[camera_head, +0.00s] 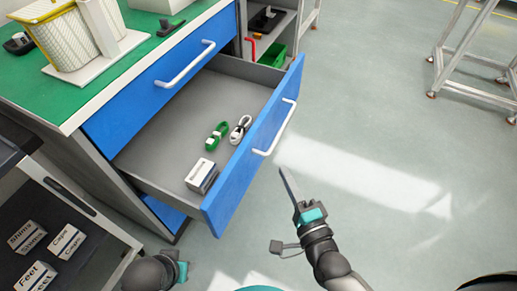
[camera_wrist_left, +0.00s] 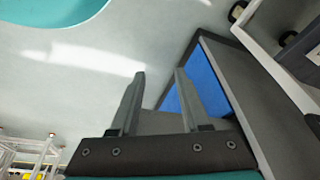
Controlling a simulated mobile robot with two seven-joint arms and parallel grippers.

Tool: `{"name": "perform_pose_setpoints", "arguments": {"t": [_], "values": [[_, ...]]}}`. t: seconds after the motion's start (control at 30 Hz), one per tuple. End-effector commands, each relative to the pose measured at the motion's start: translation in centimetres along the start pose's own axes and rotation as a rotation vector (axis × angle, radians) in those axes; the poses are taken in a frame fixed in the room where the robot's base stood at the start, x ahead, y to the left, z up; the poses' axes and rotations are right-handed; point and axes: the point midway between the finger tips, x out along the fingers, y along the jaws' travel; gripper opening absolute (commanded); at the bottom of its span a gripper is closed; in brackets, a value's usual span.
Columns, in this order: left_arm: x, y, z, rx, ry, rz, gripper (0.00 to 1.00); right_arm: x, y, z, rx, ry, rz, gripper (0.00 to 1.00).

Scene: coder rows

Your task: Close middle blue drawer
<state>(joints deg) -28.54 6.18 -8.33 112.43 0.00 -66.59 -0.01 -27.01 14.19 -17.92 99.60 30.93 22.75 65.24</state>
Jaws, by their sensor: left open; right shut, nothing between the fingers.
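The middle blue drawer (camera_head: 232,182) is pulled out of the cabinet, with a white bar handle (camera_head: 276,128) on its front. Inside lie a white box (camera_head: 201,176), a green cable (camera_head: 216,137) and a white-and-black cable (camera_head: 240,130). My right gripper (camera_head: 283,172) is shut and empty, in front of the drawer front, below the handle in the picture and apart from it. My left arm shows only in part at the bottom left of the head view. In the left wrist view my left gripper (camera_wrist_left: 160,75) is open and empty, beside a blue panel and grey cabinet side.
The blue drawer above (camera_head: 160,82) is shut. The green worktop (camera_head: 135,18) carries a basket (camera_head: 62,38). A dark shelf with labelled boxes (camera_head: 67,242) stands at left. Floor (camera_head: 400,170) right of the drawer is clear; a metal frame (camera_head: 470,90) stands beyond.

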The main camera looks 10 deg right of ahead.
Motion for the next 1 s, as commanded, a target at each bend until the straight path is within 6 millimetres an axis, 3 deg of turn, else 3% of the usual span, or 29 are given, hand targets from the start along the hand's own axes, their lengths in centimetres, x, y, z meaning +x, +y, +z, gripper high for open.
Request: {"name": "perform_pose_setpoints", "arguments": {"t": [0.1,0.4,0.7,1.0], "values": [[-0.9,-0.1,-0.7,-0.001,0.02,-0.001,0.47,2.5,0.1,0.0,0.0,0.001,-0.004,0.0],[-3.9,-0.2,-2.2,-0.003,0.069,-0.005,0.47,7.6,0.2,0.2,0.0,0.0,-0.001,0.0],[-6.1,-0.2,-2.9,-0.004,0.098,-0.006,0.47,9.6,0.2,2.5,-0.003,0.0,0.002,0.0],[-6.6,-0.3,-3.1,-0.004,0.104,-0.007,0.47,9.9,0.1,2.9,-0.004,0.0,0.003,0.0]]}}
